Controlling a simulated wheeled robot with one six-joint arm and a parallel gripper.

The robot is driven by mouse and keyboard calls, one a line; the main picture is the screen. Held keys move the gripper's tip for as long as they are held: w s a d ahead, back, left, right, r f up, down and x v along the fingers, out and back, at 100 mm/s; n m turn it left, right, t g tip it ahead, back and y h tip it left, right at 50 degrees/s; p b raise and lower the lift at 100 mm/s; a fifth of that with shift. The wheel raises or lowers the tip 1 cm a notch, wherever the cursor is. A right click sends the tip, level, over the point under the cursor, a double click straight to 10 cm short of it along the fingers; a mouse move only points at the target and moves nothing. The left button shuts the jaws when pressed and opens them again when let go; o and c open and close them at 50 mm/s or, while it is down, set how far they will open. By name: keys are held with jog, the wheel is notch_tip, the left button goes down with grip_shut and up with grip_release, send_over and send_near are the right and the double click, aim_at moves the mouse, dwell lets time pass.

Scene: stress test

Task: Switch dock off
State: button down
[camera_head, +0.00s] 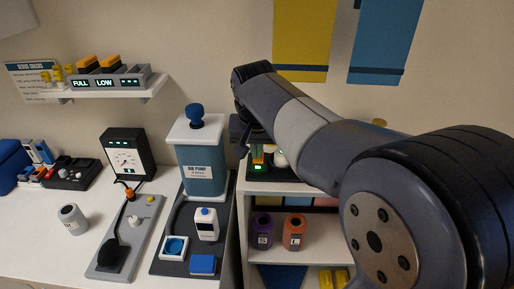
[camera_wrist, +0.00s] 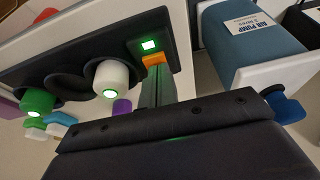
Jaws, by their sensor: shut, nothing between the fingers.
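The dock (camera_wrist: 68,85) is a dark panel with round wells on the white shelf unit. A green-topped item (camera_wrist: 38,101) and a white item (camera_wrist: 110,78) sit in two wells, each with a lit green ring; the well between them is empty. A small green display (camera_wrist: 149,45) is lit at the dock's end. An orange switch (camera_wrist: 153,59) lies just below the display. My gripper (camera_wrist: 154,72) is shut and empty, its fingertips close to the orange switch; I cannot tell whether they touch. In the head view the dock (camera_head: 258,177) is partly hidden behind my arm.
The blue air pump (camera_head: 200,165) with its white lid and blue knob stands just left of the dock. Purple (camera_head: 263,232) and orange (camera_head: 294,232) containers stand on the shelf below. A meter box (camera_head: 127,155) and a lever panel (camera_head: 125,235) are further left.

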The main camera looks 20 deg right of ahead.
aim_at(257, 161)
jog(key=shift+r+p, duration=0.3)
jog(key=p+v, duration=0.3)
jog(key=shift+w+d+r, duration=0.1)
jog(key=shift+w+r, duration=0.15)
jog(key=shift+r, duration=0.15)
jog(key=v, duration=0.9)
jog(key=shift+s+r+b, duration=0.2)
jog(key=shift+r+b, duration=0.15)
jog(key=shift+b, duration=0.1)
jog(key=w+d+b, duration=0.1)
jog(key=b, duration=0.2)
jog(key=shift+r, duration=0.2)
jog(key=shift+w, duration=0.1)
